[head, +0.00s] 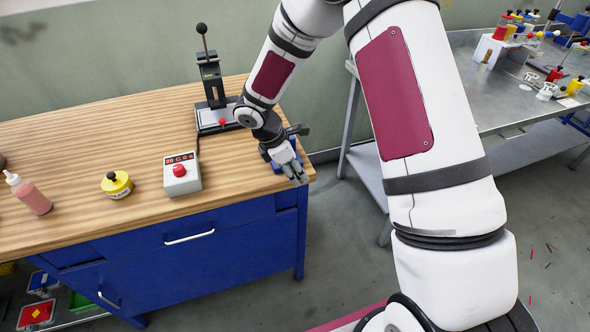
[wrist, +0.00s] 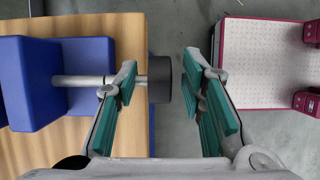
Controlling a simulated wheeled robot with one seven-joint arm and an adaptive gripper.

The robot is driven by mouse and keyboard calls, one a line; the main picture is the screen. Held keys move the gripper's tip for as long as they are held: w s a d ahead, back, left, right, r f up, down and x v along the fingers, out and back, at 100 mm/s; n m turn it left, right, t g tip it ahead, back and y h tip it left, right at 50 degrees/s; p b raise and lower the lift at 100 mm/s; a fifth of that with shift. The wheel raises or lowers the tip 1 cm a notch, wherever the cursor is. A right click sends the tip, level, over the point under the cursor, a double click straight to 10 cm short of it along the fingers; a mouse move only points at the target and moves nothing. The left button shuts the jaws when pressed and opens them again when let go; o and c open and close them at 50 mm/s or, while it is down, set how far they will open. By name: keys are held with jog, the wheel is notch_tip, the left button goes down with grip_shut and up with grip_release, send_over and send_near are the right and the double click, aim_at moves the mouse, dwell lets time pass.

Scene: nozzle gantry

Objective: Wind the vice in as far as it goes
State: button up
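The blue vice sits at the right end of the wooden bench, mostly hidden behind my gripper in the head view (head: 277,167). In the wrist view, the vice's blue blocks (wrist: 28,85) are at the left. My gripper (head: 297,178) points down at the vice. In the wrist view, its green-padded fingers (wrist: 160,72) are apart, one on each side of the knob. The left finger crosses over the rod. I see no clear contact with the knob.
On the wooden bench (head: 100,135) are a lever press (head: 212,85), a control box with a red button (head: 181,174), a yellow pot (head: 116,185) and a pink bottle (head: 30,194). A metal table (head: 470,75) with small parts stands at right. Floor lies between them.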

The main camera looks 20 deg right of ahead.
grip_shut()
jog(key=y+p, duration=0.1)
jog(key=y, duration=0.1)
jog(key=d+y+p, duration=0.1)
jog(key=y, duration=0.5)
jog(key=shift+d+f+y+p, duration=0.1)
jog(key=shift+f+y+p, duration=0.1)
jog(key=shift+y+p, duration=0.2)
dwell(0.8)
grip_release()
